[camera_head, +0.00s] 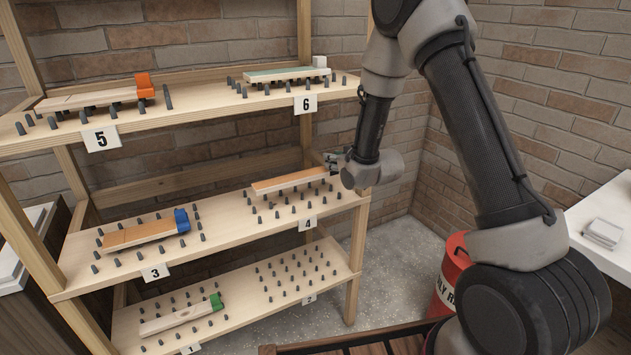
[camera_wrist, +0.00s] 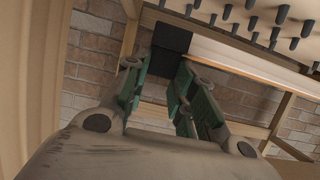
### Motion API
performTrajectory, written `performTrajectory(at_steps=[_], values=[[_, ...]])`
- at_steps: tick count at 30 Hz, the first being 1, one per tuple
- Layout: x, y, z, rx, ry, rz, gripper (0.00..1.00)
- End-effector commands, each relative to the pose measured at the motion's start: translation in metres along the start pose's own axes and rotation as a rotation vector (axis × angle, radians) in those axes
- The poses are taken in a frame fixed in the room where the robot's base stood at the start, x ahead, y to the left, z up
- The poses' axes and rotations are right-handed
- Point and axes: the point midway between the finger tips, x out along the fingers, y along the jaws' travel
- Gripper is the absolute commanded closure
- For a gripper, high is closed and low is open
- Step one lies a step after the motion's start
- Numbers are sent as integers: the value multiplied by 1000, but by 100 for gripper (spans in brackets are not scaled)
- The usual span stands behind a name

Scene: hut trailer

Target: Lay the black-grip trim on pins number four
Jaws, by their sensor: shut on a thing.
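The black-grip trim (camera_head: 290,181) is a long pale wooden strip with an orange-brown top. It lies lengthwise over the back rows of pins number four (camera_head: 284,211), above the label 4 (camera_head: 307,224). I cannot tell whether it touches the pins. My gripper (camera_head: 334,163) is at its right end. In the wrist view its green fingers (camera_wrist: 168,76) are shut on the black grip (camera_wrist: 171,38), with the pale strip (camera_wrist: 222,60) running off to the right. The black grip is mostly hidden in the head view.
Other trims lie on pins 5 (camera_head: 90,98), 6 (camera_head: 283,73), 3 (camera_head: 140,233) and 1 (camera_head: 178,317). Pins number two (camera_head: 298,271) are bare. The upper shelf (camera_head: 225,104) overhangs the trim. A right-hand wooden post (camera_head: 357,255) stands near my arm.

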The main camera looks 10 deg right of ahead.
Motion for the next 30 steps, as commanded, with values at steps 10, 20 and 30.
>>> performTrajectory(at_steps=[10,20,30], values=[[17,0,46,0,-1,1,100],[22,0,60,0,3,1,100],[23,0,62,0,3,1,52]])
